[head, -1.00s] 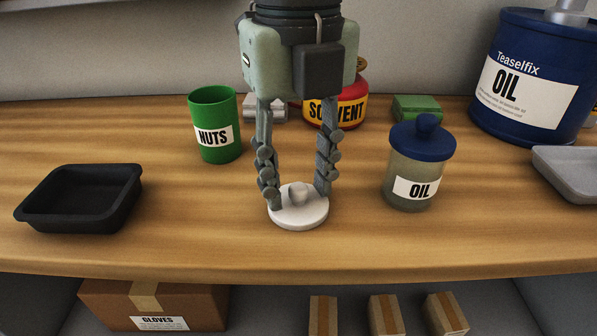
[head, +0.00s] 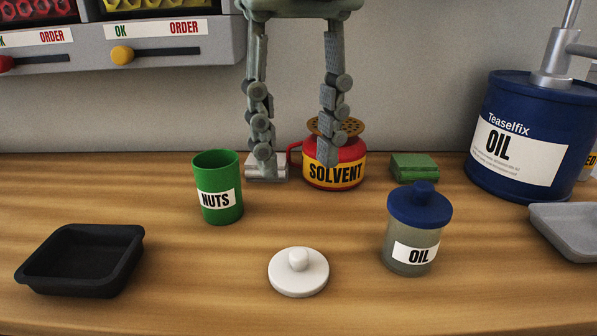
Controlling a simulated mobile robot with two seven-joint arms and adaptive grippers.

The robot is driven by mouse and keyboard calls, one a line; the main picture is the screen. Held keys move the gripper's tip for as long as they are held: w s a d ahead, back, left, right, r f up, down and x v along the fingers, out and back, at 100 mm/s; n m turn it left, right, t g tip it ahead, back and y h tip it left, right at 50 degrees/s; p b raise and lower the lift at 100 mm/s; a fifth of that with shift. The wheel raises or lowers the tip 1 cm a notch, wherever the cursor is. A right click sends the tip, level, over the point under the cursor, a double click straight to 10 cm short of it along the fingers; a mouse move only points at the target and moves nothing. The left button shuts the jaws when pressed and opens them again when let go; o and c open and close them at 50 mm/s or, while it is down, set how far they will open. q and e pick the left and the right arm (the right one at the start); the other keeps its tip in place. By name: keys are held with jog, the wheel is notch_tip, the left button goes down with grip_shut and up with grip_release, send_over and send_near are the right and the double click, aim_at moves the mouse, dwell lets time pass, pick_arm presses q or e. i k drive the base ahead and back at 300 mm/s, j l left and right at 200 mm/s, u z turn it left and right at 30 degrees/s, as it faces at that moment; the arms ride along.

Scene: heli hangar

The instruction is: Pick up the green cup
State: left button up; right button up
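The green cup (head: 219,207) stands upright on the wooden workbench, left of centre, with a white NUTS label on its front. Its inside is too dark to make out. My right gripper (head: 294,163) comes down from the top centre, right of the cup and apart from it. Its two fingers are spread with nothing between them, in front of the solvent can. A white round lid with a knob (head: 298,281) lies on the bench to the right of and nearer than the cup. My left gripper does not show.
A black tray (head: 122,261) lies left of the cup. A red solvent can (head: 350,150), a green block (head: 414,167), an oil jar with blue lid (head: 411,252), a blue oil drum (head: 560,130) and a grey tray (head: 570,240) are to the right. Bins hang upper left.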

aim_at(216, 172)
jog(key=k, duration=1.5)
